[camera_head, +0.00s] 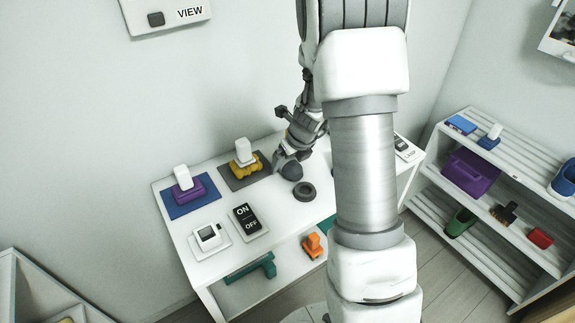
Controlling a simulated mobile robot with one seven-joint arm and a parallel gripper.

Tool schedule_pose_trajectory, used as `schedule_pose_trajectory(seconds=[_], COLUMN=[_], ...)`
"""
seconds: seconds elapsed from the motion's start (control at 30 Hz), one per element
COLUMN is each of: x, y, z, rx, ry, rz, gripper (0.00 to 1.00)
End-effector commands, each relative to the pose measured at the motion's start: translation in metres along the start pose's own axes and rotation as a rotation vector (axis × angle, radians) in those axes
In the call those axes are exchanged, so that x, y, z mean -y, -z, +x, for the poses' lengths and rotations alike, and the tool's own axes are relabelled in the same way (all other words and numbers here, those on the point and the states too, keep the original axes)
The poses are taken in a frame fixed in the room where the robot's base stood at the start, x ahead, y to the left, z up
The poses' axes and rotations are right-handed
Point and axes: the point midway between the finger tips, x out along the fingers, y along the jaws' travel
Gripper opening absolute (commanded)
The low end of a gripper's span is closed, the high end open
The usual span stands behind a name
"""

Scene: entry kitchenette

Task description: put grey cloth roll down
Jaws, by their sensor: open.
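The dark grey rounded thing (292,171), which looks like the grey cloth roll, is on the white table (188,232), near its back edge. My gripper (284,160) points down right beside it and partly covers it. The gripper is open; its fingers are small in this view, and I cannot tell whether they still touch the roll. A dark ring (304,191) lies just in front of the roll.
A yellow item with a white handle (244,160) stands on a grey mat left of the gripper. A purple one (188,188) stands on a blue mat. An ON/OFF switch (245,219) is in front. A slatted shelf (495,243) stands right. My arm hides the table's right part.

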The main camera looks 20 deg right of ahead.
Motion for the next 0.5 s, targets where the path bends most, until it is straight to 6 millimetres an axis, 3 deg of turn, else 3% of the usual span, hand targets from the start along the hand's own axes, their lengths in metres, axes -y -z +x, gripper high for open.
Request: schedule_pose_trajectory(seconds=[0.5], x=[0.0000], y=[0.0017], z=[0.0034], rx=[0.000], ry=[0.000], rz=[0.000], gripper=[0.98])
